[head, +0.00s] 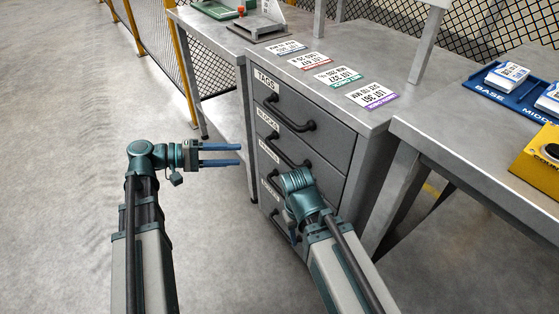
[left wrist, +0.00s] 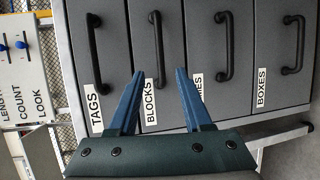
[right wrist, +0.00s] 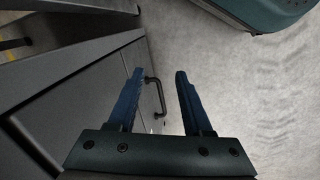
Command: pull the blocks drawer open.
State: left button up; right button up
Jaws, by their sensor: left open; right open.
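The blocks drawer (head: 283,136) is the second one down in a grey cabinet, under the tags drawer. It looks shut, flush with the drawer fronts around it. Its dark bar handle (head: 287,151) shows in front. My left gripper (head: 239,155) is open and empty, pointing at the cabinet, apart from the handle. In the left wrist view the blocks handle (left wrist: 157,50) appears between and beyond the open fingertips, beside the BLOCKS label (left wrist: 149,101). My right gripper (right wrist: 159,74) is open, low by the cabinet; its own arm partly hides it in the head view.
The tags handle (head: 290,115) is just above; the frames and boxes drawers are below, partly hidden by my right arm. Lot cards (head: 338,77) lie on the cabinet top. A metal table (head: 465,150) stands at right. Floor left of the cabinet is clear.

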aim_at(277, 154)
pick_arm(q)
jog(key=shift+d, duration=0.1)
jog(key=b+x, duration=0.2)
jog(key=x, duration=1.1)
jog(key=shift+w+d+f, duration=0.1)
jog(key=shift+d+f, duration=0.05)
jog(key=shift+d, duration=0.15)
grip_shut()
dwell(0.9)
